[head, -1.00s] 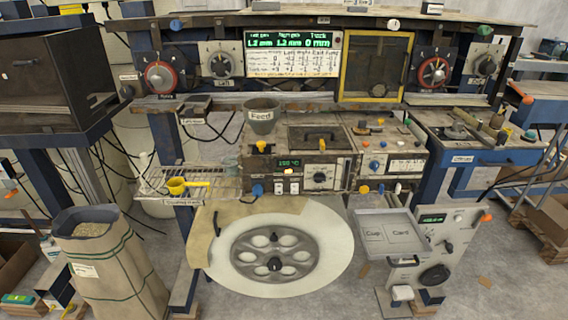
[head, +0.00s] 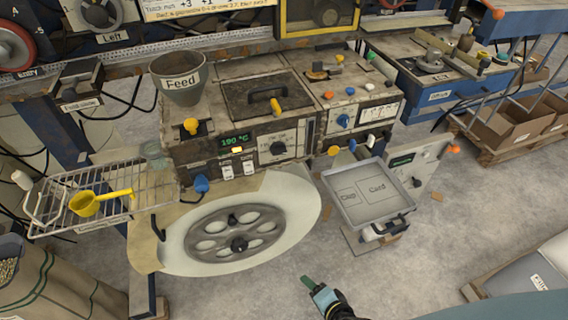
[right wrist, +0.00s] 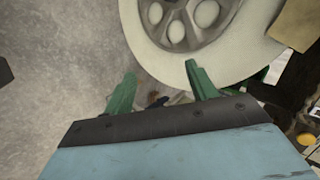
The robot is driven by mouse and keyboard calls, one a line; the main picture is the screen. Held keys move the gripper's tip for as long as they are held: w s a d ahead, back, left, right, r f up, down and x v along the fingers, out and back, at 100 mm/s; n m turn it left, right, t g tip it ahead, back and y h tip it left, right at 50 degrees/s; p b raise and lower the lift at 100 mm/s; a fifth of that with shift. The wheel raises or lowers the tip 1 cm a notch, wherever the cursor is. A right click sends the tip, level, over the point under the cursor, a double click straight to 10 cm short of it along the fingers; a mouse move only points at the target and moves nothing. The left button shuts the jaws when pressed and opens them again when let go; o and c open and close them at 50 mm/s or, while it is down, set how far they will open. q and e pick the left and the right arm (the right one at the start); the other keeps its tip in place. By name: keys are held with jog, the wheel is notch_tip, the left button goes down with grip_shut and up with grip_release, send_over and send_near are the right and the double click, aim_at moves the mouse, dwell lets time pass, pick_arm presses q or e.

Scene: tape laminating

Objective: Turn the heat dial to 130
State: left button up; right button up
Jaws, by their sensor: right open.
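My right gripper (head: 308,282) is low at the bottom of the head view, well below and in front of the dial, touching nothing. In the right wrist view its green fingers (right wrist: 158,76) stand apart and empty, with the pale disc and floor beyond. The dial's exact pointer setting is too small to read. My left gripper is out of view.
A large pale disc with a grey spoked wheel (head: 232,233) sits below the panel. A grey tray (head: 367,193) juts out at right. Open floor lies in front.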

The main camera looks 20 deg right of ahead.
jog(key=w+a+r+m+t+b, duration=0.1)
jog(key=w+r+m+t, duration=0.1)
jog(key=w+r+m, duration=0.3)
jog(key=w+a+r+m+t, duration=0.1)
jog(key=w+r+m+t, duration=0.2)
jog(key=r, duration=0.4)
jog(key=m+t+h+b, duration=0.2)
jog(key=m+t, duration=0.1)
jog(key=m, duration=1.3)
send_near(279, 150)
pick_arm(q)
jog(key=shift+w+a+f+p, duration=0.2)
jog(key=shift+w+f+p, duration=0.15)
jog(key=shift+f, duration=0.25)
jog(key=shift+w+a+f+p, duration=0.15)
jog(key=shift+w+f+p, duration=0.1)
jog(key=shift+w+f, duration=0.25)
pick_arm(e)
jog(key=w, duration=0.5)
jog(key=w+f, duration=0.1)
jog(key=w, duration=0.1)
jog(key=shift+w+a+f, duration=0.1)
jog(key=shift+w, duration=0.3)
jog(key=c, duration=1)
